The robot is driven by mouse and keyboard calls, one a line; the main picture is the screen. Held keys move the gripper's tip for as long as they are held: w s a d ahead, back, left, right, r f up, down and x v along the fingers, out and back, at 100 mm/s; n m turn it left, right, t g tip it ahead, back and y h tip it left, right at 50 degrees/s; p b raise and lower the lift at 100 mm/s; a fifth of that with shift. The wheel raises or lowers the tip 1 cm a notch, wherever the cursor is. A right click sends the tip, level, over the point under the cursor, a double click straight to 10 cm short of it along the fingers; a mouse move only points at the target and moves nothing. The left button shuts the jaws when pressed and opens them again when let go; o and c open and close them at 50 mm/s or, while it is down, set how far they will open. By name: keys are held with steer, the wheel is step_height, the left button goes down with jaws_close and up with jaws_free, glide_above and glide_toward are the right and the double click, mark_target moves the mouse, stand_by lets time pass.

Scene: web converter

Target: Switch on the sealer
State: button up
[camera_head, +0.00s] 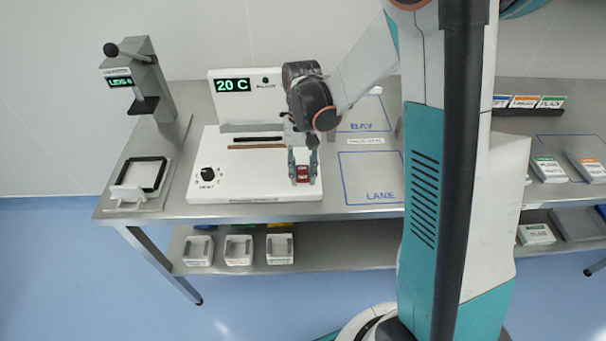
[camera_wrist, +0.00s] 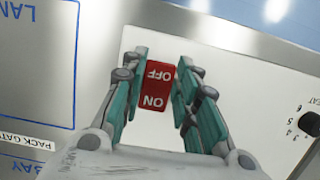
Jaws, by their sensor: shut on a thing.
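The sealer (camera_head: 246,192) is a white machine on the steel table, with a display (camera_head: 232,85) reading "20 C". Its red rocker switch (camera_head: 302,174) is on the right front of its top. In the wrist view the red switch (camera_wrist: 157,87) shows the words OFF and ON. My gripper (camera_head: 302,168) points down over the switch. In the wrist view my gripper's (camera_wrist: 158,75) teal fingers stand on both sides of the switch, shut about it. Whether the fingers touch its sides is hard to tell. A black knob (camera_head: 207,174) sits on the sealer's left front.
A lever press (camera_head: 145,80) with a lit display stands left of the sealer, with a black frame (camera_head: 147,172) before it. Blue-outlined BAY (camera_head: 362,127) and LANE (camera_head: 370,178) areas lie to the right, clear. Small white bins (camera_head: 238,250) stand on the lower shelf.

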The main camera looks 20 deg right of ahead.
steer(key=shift+w+d+g, duration=0.1)
steer(key=shift+w+g, duration=0.05)
steer(key=shift+g, duration=0.45)
steer(key=o, duration=1.1)
steer(key=shift+c, duration=0.2)
steer(key=v, duration=1.2)
steer(key=shift+d, duration=0.2)
steer(key=s+r+n+t, duration=0.1)
steer(key=s+r+t, duration=0.1)
steer(key=s+t, duration=0.3)
steer(key=s+r+n+t+b, duration=0.1)
steer(key=s+t, duration=0.5)
steer(key=s, duration=0.7)
step_height(320, 180, up, 2)
steer(key=shift+a+r+n+h, duration=0.25)
steer(key=shift+a+n+h, duration=0.2)
steer(key=shift+n, duration=0.35)
